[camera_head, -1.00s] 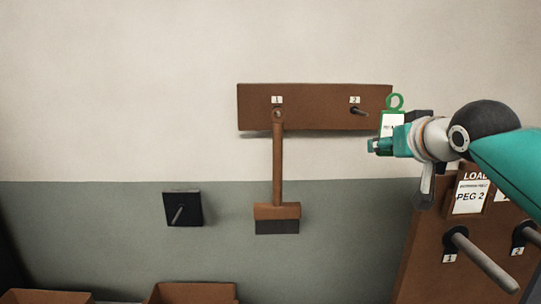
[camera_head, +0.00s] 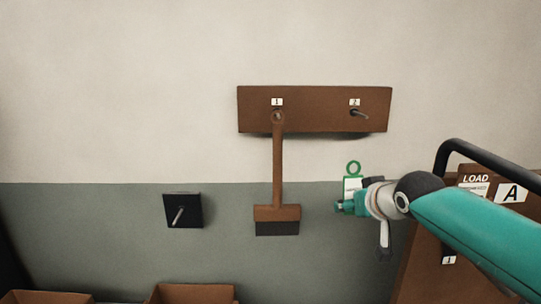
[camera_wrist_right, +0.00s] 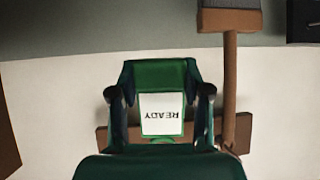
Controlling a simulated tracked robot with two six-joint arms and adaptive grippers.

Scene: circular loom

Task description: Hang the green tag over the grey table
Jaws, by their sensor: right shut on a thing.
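The green tag (camera_head: 353,170) has a ring at its top and a white label; it hangs upright in front of the wall. In the right wrist view the tag (camera_wrist_right: 161,75) appears upside down, and its label reads READY. My right gripper (camera_head: 346,206) is shut on the tag's lower part, with the ring free above. I cannot make out a grey table. A black plate with a slanted peg (camera_head: 182,210) is on the wall, left of the gripper. A brown board (camera_head: 315,105) carries pegs 1 and 2; peg 2 (camera_head: 360,114) is bare. My left gripper is out of view.
A brown-handled brush (camera_head: 278,170) hangs from peg 1, between the tag and the black plate. Brown bins (camera_head: 190,293) stand at the bottom left. A brown load board (camera_head: 425,262) with a black handle is at the right, partly behind my right arm.

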